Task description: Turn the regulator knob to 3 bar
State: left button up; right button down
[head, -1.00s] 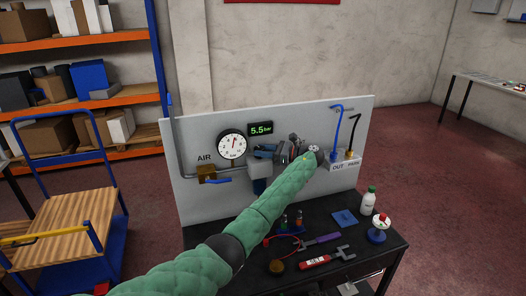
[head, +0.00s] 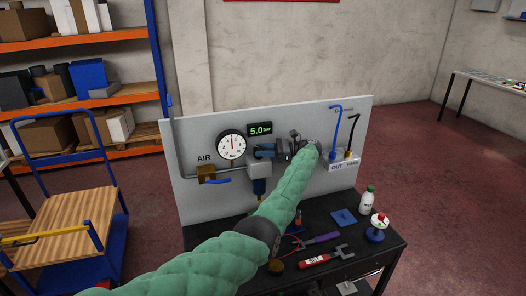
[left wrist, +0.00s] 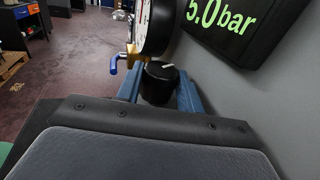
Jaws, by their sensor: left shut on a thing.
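The black regulator knob (left wrist: 158,84) with a white mark shows in the left wrist view between the blue fingers of my left gripper (left wrist: 160,98). In the head view my left gripper (head: 264,151) is shut on it, and its fingers hide the knob there. The round dial gauge (head: 231,146) is left of the gripper. My right gripper is out of view.
A brass valve with a blue lever (head: 207,174) is left on the panel (head: 190,205). Blue and black hoses (head: 334,130) rise at the right. The black table (head: 380,257) holds a red-labelled tool (head: 315,262), a bottle (head: 367,200) and a blue pad (head: 344,217).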

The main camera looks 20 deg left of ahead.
pick_arm(q)
jog(key=shift+r, duration=0.1)
jog(key=o, duration=1)
jog(key=shift+s+a+m+t+b, duration=0.1)
jog(key=shift+m+t+b, duration=0.2)
jog(key=shift+m+t, duration=0.3)
jog(key=shift+m+t+y, duration=0.4)
jog(key=shift+m+t, duration=0.2)
jog(key=shift+t, duration=0.6)
